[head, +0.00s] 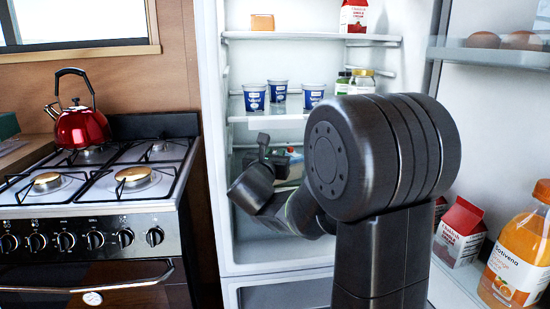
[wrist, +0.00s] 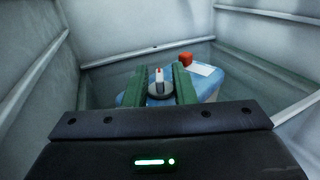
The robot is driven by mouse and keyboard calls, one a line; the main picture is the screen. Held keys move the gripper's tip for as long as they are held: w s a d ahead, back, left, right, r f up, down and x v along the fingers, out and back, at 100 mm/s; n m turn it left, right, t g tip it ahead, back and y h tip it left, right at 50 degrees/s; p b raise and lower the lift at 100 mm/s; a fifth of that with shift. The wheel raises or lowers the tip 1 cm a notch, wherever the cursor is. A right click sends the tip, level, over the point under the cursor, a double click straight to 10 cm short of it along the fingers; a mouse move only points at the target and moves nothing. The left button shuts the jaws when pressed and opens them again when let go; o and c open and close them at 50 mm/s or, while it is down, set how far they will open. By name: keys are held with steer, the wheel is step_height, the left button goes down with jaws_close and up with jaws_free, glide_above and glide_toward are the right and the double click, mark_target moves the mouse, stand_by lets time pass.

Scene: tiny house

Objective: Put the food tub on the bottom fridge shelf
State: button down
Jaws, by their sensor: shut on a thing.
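The food tub (wrist: 211,78) has a blue lid with a red part and a white label, seen in the wrist view. My gripper (wrist: 161,82) has its two green fingers on either side of a small pale upright knob with a red tip, which rises from a dark round base on the lid. The gripper is shut on the tub. In the head view the tub (head: 294,167) shows partly beside my gripper, low inside the open fridge (head: 211,150). My arm hides much of it. I cannot tell whether the tub touches the bottom shelf.
Blue-and-white cups (head: 254,96) and jars (head: 361,82) stand on the shelf above. The open door at right holds eggs, red cartons (head: 460,232) and an orange juice bottle (head: 519,250). A stove (head: 95,190) with a red kettle (head: 81,128) stands at left. Fridge walls are close around my gripper.

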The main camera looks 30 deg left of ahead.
steer(key=shift+f, duration=0.1)
steer(key=c, duration=1.2)
jaws_free()
steer(key=shift+r, duration=0.2)
steer(key=p+v, duration=0.1)
steer(key=v, duration=1.1)
steer(key=shift+p, duration=0.3)
